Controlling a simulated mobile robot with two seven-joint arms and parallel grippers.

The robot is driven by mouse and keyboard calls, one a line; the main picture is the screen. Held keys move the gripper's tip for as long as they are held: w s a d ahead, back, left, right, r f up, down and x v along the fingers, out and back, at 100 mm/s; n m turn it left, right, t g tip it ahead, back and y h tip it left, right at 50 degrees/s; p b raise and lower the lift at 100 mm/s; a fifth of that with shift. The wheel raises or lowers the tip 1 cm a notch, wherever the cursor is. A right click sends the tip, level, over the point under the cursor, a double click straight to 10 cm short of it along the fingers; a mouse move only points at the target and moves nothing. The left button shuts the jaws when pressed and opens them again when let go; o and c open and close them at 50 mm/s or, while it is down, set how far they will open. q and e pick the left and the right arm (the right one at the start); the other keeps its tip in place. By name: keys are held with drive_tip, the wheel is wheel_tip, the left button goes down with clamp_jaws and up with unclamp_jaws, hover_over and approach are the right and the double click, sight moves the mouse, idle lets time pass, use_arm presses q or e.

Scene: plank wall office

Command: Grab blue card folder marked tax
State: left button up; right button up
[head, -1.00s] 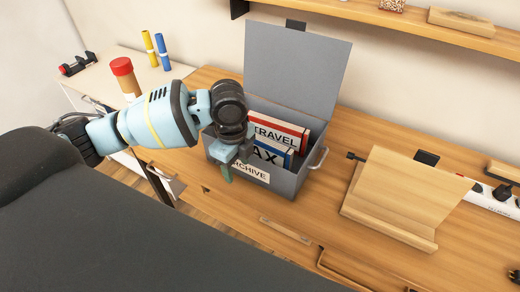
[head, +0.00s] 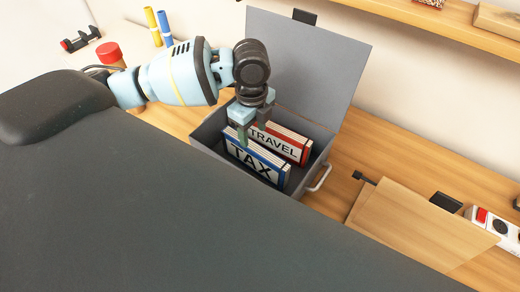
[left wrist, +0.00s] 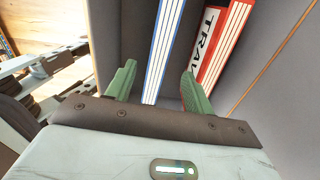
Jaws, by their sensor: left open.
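The blue card folder marked TAX (head: 255,165) stands in the open grey archive box (head: 209,165), in front of the red folder marked TRAVEL (head: 280,142). My left gripper (head: 246,128) is over the box, pointing down near the top left part of the blue folder. In the left wrist view my open fingers (left wrist: 157,85) have the blue folder (left wrist: 163,45) between them, with a gap on both sides. The red folder (left wrist: 222,42) is just beyond the right finger. My right gripper is not in view.
The box's raised lid (head: 308,68) stands behind the folders, and a side handle (head: 320,178) sticks out at right. A wooden stand (head: 420,225) and a power strip (head: 492,222) are to the right. A shelf (head: 400,18) runs along the wall above.

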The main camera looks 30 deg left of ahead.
sight(254, 147)
use_arm(q)
drive_tip(key=shift+s, duration=0.35)
drive_tip(key=shift+s+f, duration=0.1)
drive_tip(key=shift+f, duration=0.2)
drive_tip(key=shift+w+f, duration=0.2)
drive_tip(key=shift+f, duration=0.8)
drive_tip(key=shift+w+d+f, duration=0.1)
drive_tip(key=shift+f, duration=1.2)
drive_tip(key=shift+d+f, duration=0.1)
drive_tip(key=shift+f, duration=1.15)
clamp_jaws()
